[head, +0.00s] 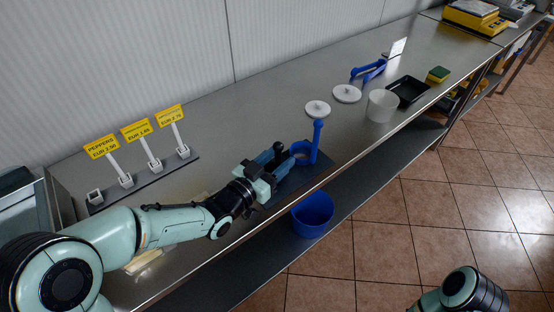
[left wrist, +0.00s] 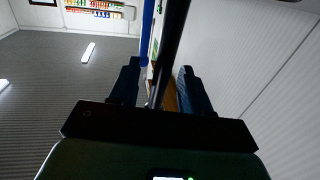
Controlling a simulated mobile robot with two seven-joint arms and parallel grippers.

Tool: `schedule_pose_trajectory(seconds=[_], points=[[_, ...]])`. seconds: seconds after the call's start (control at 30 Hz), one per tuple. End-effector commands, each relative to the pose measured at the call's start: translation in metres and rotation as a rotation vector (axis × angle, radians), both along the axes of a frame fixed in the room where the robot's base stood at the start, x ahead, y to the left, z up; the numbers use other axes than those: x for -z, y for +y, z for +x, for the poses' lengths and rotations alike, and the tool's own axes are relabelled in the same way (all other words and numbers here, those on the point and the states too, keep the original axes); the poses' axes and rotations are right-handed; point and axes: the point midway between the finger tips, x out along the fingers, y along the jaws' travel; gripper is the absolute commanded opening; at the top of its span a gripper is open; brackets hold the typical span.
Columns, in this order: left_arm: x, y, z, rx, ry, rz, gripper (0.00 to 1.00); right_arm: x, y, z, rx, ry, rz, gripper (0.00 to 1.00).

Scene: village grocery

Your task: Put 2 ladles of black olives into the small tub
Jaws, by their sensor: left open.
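My left gripper (head: 281,154) is open over the counter, just left of a blue ladle-like tool (head: 317,138) with an upright handle and a round cup or ring at its foot. I cannot tell whether they touch. In the left wrist view my left gripper (left wrist: 160,85) has its fingers apart, with a dark bar and a blue strip showing between and beyond them; I cannot tell what these are. A whitish translucent tub (head: 381,106) stands upright farther right on the counter. No black olives show. Only part of my right arm shows at lower right, without its gripper.
Two white lids (head: 317,109) (head: 347,94) lie left of the tub. Behind are blue tongs (head: 368,71); to the right are a black tray (head: 408,91) and a sponge (head: 438,74). Price signs (head: 137,130) stand at left. A blue bin (head: 312,214) sits below the counter edge.

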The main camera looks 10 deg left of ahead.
Motion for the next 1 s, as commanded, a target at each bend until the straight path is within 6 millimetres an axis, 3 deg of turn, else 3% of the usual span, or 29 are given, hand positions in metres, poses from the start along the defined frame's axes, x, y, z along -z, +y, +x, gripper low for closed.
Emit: schedule_pose_trajectory(seconds=[0.17, 0.5, 0.7, 1.0], points=[[-0.004, 0.004, -0.005, -0.002, -0.001, 0.000, 0.47, -0.003, 0.000, -0.002, -0.002, 0.007, 0.002, 0.40], [-0.003, 0.036, -0.070, -0.004, -0.002, 0.001, 0.47, 0.002, 0.000, 0.000, 0.001, -0.002, -0.001, 0.40], [-0.003, 0.049, -0.098, -0.002, -0.001, 0.000, 0.47, 0.002, 0.000, 0.001, 0.001, -0.003, 0.000, 0.40], [-0.003, 0.053, -0.108, 0.001, 0.000, 0.000, 0.47, 0.002, 0.000, 0.001, 0.001, -0.003, 0.000, 0.40]])
